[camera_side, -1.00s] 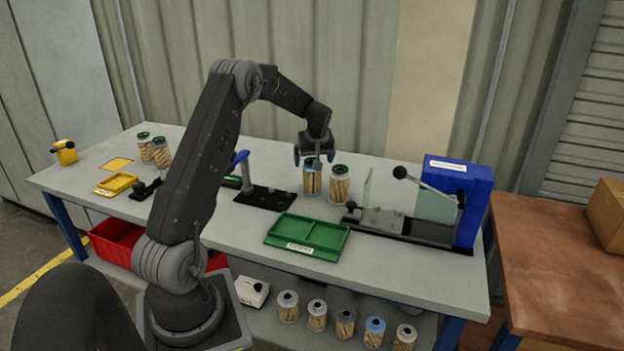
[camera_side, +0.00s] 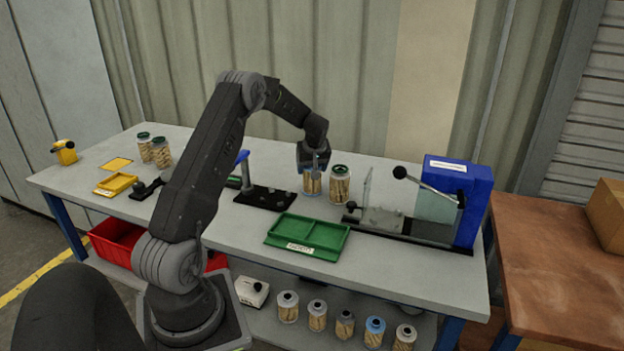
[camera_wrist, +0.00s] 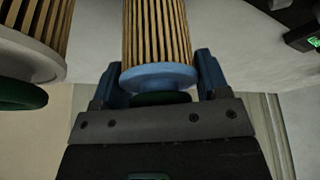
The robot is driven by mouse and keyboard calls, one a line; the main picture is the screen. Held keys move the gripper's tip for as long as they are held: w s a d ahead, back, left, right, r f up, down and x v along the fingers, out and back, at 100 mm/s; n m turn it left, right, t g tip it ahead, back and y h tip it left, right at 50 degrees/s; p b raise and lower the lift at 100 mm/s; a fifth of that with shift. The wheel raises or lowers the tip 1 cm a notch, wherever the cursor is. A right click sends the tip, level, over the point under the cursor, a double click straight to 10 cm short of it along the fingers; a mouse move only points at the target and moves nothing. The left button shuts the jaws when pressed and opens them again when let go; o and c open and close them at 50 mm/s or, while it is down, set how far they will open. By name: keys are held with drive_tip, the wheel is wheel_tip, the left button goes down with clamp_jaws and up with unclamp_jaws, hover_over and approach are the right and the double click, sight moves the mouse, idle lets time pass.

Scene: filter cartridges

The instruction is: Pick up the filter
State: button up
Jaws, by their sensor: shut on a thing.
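The filter (camera_side: 312,184) is a cylinder with tan pleats and blue end rings, standing upright on the grey bench. My gripper (camera_side: 313,166) has come down over its top and is shut on it. In the wrist view the filter (camera_wrist: 157,40) lies between the two blue fingers of my gripper (camera_wrist: 157,82), with its blue ring and a dark green cap close to the palm. The base of the filter appears to rest on the bench.
A second filter with a green top (camera_side: 339,186) stands close on the right; it also shows in the wrist view (camera_wrist: 30,45). A green tray (camera_side: 335,240) lies in front, a black fixture (camera_side: 264,198) to the left, and a blue press (camera_side: 474,205) to the right.

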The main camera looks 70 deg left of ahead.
drive_tip(key=shift+c, duration=1.3)
drive_tip(key=shift+r, duration=0.1)
